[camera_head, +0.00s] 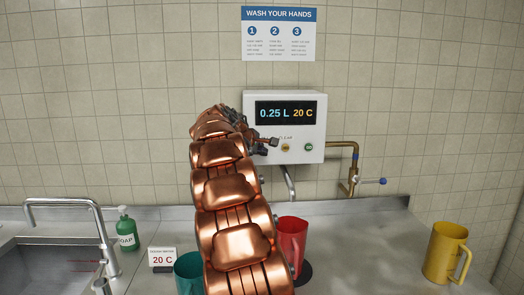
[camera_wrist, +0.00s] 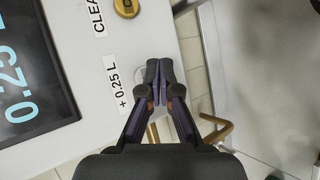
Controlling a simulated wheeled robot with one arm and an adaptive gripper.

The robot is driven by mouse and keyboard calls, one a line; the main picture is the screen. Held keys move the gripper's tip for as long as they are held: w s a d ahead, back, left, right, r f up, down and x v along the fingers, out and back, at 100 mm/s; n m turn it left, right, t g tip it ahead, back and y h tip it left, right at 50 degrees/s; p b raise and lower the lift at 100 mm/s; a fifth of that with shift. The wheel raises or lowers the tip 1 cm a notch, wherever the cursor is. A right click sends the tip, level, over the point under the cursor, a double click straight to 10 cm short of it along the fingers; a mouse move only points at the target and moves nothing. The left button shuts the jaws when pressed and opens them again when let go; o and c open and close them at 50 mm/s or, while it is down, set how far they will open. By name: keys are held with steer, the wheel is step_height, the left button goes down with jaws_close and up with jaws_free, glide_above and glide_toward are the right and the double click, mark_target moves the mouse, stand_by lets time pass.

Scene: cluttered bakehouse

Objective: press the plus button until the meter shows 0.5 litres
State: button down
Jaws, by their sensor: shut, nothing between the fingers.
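The white meter box (camera_head: 315,120) hangs on the tiled wall. Its display (camera_head: 286,113) reads 0.25 L and 20 C; the display (camera_wrist: 30,75) also shows, turned sideways, in the wrist view. My gripper (camera_head: 273,142) is at the lower left of the box's face, shut and empty. In the wrist view my gripper (camera_wrist: 158,70) has its fingertips beside the "+ 0.25 L" label (camera_wrist: 118,85).
A gold button (camera_head: 285,147) by the CLEAR label and a green button (camera_head: 308,147) are to the right. A red jug (camera_head: 291,240) stands below the spout (camera_head: 290,185). A yellow jug (camera_head: 442,252), teal cup (camera_head: 188,270) and soap bottle (camera_head: 126,230) stand on the counter.

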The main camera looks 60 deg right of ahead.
steer(key=s+a+b, duration=0.1)
steer(key=a, duration=0.1)
steer(key=s+a+b, duration=0.1)
steer(key=s+a, duration=0.1)
stand_by(0.6)
stand_by(2.7)
steer(key=s+a+f+m+y, duration=0.15)
steer(key=a+f, duration=0.35)
steer(key=a, duration=0.6)
steer(key=s+a+f+y, duration=0.25)
steer(key=a+f, duration=0.25)
steer(key=a, duration=0.6)
steer(key=s+a+f+y, duration=0.1)
steer(key=a+f+y, duration=0.3)
steer(key=a, duration=0.6)
steer(key=s+a+f+g+y, duration=0.1)
steer(key=s+a+f, duration=0.4)
steer(key=s+a, duration=0.5)
steer(key=s+a+f+g+y, duration=0.1)
steer(key=s+a+f+y, duration=0.1)
steer(key=s+a+f, duration=0.4)
steer(key=s+a, duration=0.4)
steer(key=a, duration=0.3)
steer(key=shift+f+m+g+y, duration=0.3)
steer(key=shift+m, duration=0.05)
